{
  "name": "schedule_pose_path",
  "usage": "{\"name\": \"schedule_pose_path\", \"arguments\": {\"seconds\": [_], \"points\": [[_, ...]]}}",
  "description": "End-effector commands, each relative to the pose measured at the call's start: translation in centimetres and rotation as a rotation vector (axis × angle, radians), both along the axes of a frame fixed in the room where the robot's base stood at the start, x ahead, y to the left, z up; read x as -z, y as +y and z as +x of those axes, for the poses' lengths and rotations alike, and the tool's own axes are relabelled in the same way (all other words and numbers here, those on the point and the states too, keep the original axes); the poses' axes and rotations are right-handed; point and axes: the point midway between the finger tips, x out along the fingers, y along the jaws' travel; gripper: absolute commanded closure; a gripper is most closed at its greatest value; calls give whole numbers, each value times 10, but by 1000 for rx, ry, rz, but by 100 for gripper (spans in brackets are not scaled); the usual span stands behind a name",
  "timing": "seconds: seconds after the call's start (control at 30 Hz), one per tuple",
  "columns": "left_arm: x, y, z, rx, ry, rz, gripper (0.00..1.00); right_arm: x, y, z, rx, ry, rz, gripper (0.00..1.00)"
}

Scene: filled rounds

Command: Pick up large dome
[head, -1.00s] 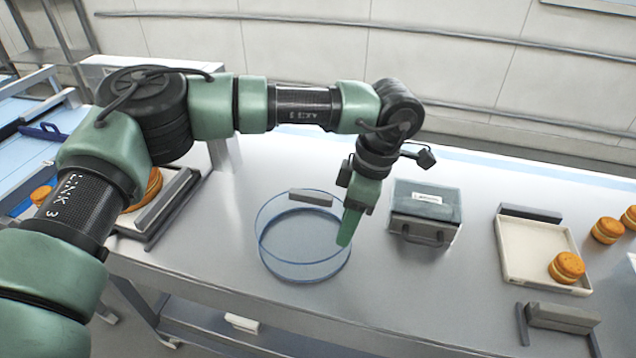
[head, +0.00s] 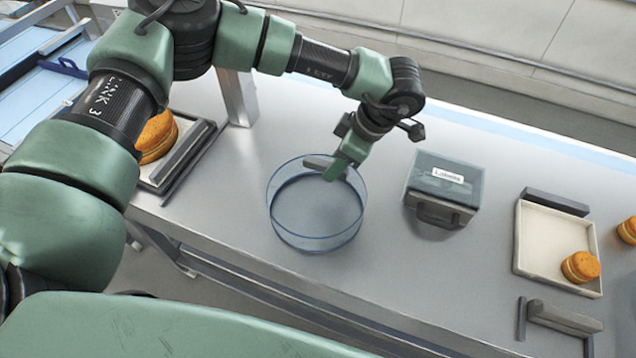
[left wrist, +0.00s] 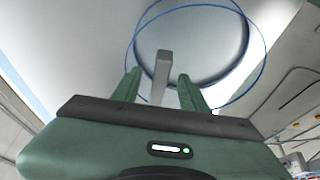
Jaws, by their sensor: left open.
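The large dome (head: 310,225) is a clear round cover with blue edges on the steel table in the head view. A grey bar handle (head: 318,162) sits at its far side. My left gripper (head: 335,172) is at the handle's right end, over the dome. In the left wrist view, the dome (left wrist: 222,55) fills the upper middle, and its handle (left wrist: 164,68) shows between my two spread green fingers. The fingers are open, with gaps on both sides of the handle. My right gripper is not in view.
A lidded box with a label (head: 447,185) stands right of the dome. Further right is a pale tray (head: 540,240) with a filled round (head: 580,267), near a grey handled piece (head: 563,318). Another tray (head: 205,135) with rounds lies left. Bare table surrounds the dome.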

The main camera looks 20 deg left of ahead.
Motion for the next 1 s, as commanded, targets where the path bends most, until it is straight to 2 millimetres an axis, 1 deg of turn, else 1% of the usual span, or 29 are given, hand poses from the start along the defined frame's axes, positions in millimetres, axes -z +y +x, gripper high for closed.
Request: {"name": "schedule_pose_path", "arguments": {"seconds": [0.03,0.1,0.27,0.3,0.37,0.4,0.43,0.47,1.0], "points": [[2,2,0,-1,1,1,56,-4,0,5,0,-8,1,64],[5,2,0,-1,0,0,56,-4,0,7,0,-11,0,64],[6,2,0,-1,-1,-1,56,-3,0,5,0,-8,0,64],[6,2,0,-1,-1,0,59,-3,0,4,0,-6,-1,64],[6,2,0,-1,-1,0,76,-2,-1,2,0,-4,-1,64],[6,2,0,-1,-1,0,87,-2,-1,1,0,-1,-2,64],[6,2,0,-1,-1,0,95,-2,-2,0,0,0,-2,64],[6,2,0,-1,-1,0,100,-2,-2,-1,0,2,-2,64],[5,2,0,0,-1,0,100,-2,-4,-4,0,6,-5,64]]}}
